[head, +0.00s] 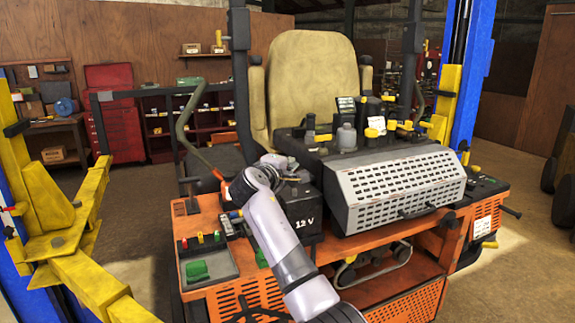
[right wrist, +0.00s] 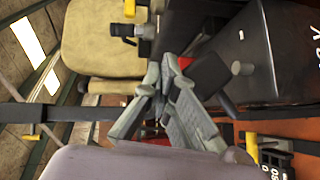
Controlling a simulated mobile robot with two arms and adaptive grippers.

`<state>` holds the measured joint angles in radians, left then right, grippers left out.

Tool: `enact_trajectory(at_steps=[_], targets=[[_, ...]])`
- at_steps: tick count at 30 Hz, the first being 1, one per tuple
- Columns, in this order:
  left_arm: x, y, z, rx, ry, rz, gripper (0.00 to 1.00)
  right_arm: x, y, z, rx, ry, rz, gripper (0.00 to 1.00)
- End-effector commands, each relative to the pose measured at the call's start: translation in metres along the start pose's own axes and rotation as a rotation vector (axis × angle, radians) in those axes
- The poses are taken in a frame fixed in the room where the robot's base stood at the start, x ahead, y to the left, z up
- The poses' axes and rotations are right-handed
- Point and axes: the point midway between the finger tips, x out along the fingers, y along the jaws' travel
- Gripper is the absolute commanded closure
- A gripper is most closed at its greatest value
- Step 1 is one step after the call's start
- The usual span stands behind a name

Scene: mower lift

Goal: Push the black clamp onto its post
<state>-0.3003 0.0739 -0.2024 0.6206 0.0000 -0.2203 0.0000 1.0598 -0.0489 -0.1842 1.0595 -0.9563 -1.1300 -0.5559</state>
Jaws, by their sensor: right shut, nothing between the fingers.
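The black battery (head: 306,212) marked 12 V sits on the orange deck, left of the grey perforated cover. In the right wrist view, the black clamp (right wrist: 208,74) is a dark block close to a short grey post (right wrist: 242,68) on the battery (right wrist: 285,45). I cannot tell whether the clamp touches the post. My right gripper (right wrist: 163,72) is shut and empty, with its fingertips beside the clamp. In the head view my right gripper (head: 284,166) is at the battery's top back edge, partly hidden by its own wrist. My left gripper is out of view.
The perforated cover (head: 400,185) stands right of the battery. The beige seat (head: 312,85) rises behind. A tray with green pieces (head: 200,268) lies on the deck's front left. Yellow lift arms (head: 75,225) stand at the left.

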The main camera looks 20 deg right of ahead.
Motion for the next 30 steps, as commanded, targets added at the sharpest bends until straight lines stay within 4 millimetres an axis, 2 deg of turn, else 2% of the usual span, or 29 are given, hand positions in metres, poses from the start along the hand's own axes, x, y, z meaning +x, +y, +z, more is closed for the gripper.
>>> enact_trajectory(at_steps=[9,30], targets=[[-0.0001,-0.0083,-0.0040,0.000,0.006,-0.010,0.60,-0.0003,-0.0005,-0.0001,-0.001,0.000,-0.001,1.00],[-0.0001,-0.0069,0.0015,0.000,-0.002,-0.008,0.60,-0.0004,-0.0003,-0.0001,-0.001,0.000,0.000,1.00]])
